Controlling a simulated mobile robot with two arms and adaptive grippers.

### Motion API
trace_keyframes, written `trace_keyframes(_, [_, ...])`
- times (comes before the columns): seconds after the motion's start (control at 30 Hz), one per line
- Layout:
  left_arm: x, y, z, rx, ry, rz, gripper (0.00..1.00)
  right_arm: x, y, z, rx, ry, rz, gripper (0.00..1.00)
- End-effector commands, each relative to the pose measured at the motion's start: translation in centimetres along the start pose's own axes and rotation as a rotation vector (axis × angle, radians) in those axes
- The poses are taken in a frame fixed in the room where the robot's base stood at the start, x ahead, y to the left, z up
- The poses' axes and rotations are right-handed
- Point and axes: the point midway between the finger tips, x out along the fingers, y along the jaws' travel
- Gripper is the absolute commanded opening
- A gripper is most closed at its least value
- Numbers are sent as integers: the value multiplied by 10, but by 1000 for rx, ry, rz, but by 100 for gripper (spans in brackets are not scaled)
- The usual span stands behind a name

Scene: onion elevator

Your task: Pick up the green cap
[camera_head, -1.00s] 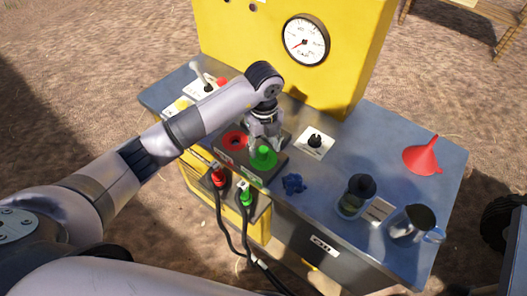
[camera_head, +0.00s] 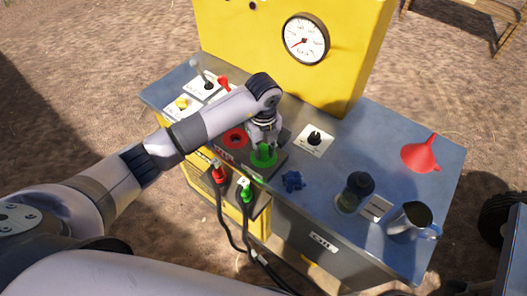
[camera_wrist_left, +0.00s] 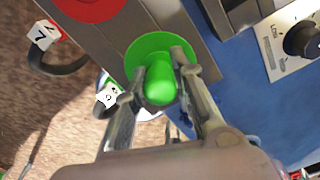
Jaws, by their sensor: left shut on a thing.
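The green cap (camera_head: 264,158) sits on the dark block on the blue worktop, next to a red round port (camera_head: 235,138). My left gripper (camera_head: 262,148) reaches down over it from above, with its fingers on either side of the cap's knob. In the left wrist view the green cap (camera_wrist_left: 160,84) shows its round flange and upright knob, and the left gripper (camera_wrist_left: 160,78) is shut on the knob. The cap's flange appears to rest on the block. My right gripper is not in view.
A blue star-shaped knob (camera_head: 293,181), a dark-lidded jar (camera_head: 356,192), a metal jug (camera_head: 411,219) and a red funnel (camera_head: 421,154) stand to the right. A black knob (camera_head: 314,139) is close by. Red (camera_head: 218,172) and green (camera_head: 246,191) cable plugs sit at the front.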

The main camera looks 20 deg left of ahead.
Motion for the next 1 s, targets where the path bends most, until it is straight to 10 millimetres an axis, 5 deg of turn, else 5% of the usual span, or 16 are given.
trace_keyframes(0.57, [-11, -1, 0, 1, 0, -3, 3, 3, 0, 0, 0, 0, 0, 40])
trace_keyframes(0.77, [-46, -2, 1, 2, -4, -7, 3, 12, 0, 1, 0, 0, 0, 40])
trace_keyframes(1.0, [-118, -1, 2, 0, -7, -6, 3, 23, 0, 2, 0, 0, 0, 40])
